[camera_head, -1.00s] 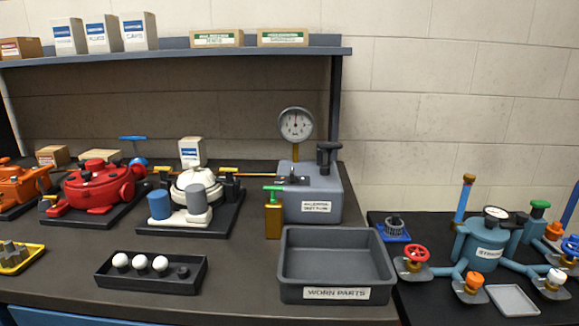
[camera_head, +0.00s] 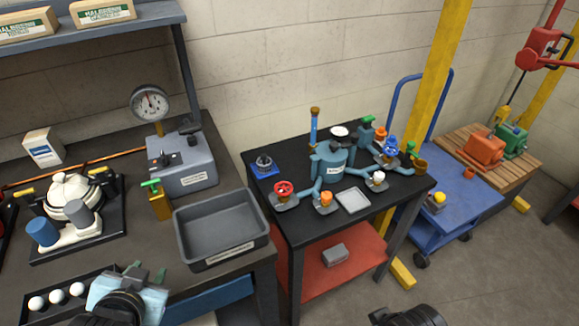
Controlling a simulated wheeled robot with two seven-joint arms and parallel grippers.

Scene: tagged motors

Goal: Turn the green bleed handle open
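A green T-shaped handle (camera_head: 150,184) tops a small brass-coloured block (camera_head: 159,203) beside the grey gauge unit (camera_head: 182,165) on the left bench. Other green knobs top fittings on the blue strainer assembly (camera_head: 328,165) on the black table. I cannot read which one is the bleed handle. My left gripper (camera_head: 147,270) is at the lower left, in front of the brass block and below it in the picture. Its fingers look apart, with nothing seen between them. Only a dark part of my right arm shows at the bottom edge; its fingers cannot be made out.
A grey parts bin (camera_head: 222,225) stands right of the brass block. A black tray (camera_head: 60,293) with white balls lies left of my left gripper. A gap separates the bench from the black table (camera_head: 281,222). A blue cart (camera_head: 452,205) stands farther right.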

